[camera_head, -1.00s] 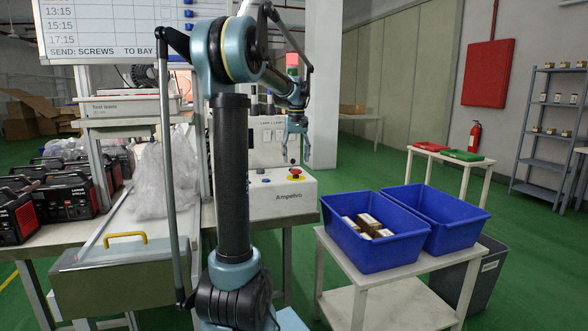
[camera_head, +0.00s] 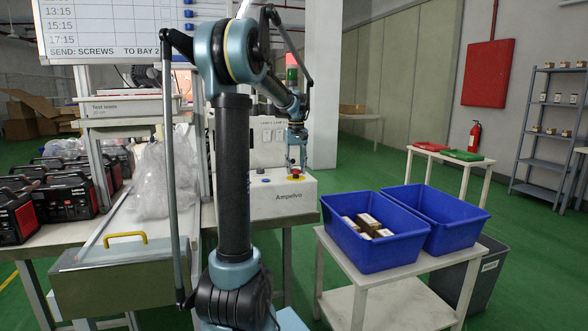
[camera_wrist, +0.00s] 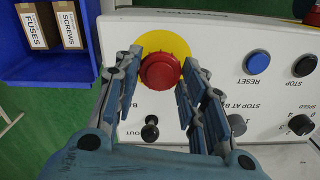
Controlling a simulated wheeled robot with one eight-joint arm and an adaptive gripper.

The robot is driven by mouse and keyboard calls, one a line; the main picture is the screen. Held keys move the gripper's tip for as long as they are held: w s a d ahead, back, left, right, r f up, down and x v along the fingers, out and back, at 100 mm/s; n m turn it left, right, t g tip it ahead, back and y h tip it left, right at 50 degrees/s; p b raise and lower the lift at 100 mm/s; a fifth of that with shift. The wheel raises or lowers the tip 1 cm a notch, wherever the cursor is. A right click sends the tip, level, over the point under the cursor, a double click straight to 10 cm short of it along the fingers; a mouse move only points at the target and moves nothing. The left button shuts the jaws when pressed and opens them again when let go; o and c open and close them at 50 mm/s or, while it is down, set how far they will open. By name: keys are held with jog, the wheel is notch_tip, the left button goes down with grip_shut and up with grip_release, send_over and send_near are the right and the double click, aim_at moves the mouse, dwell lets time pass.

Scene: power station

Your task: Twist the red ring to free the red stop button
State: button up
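The red stop button (camera_wrist: 160,69) sits on a round yellow plate (camera_wrist: 166,43) on the white control box marked Ampelvo (camera_head: 283,203). A darker red rim, which looks like the red ring (camera_wrist: 144,76), surrounds its face. My gripper (camera_wrist: 160,72) points at the panel with one blue-grey finger on each side of the button. The fingers are apart and look open; I cannot tell whether either touches the ring. In the head view my gripper (camera_head: 297,160) is right over the button, which is mostly hidden there.
Blue bins (camera_head: 375,245) stand on a cart to the right.

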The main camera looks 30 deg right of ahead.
jog(key=shift+m, duration=0.3)
jog(key=m, duration=0.3)
jog(key=shift+a+m, duration=0.1)
jog(key=shift+m, duration=1.5)
jog(key=o, duration=1.1)
jog(key=shift+c, duration=0.2)
notch_tip(320, 180, up, 12)
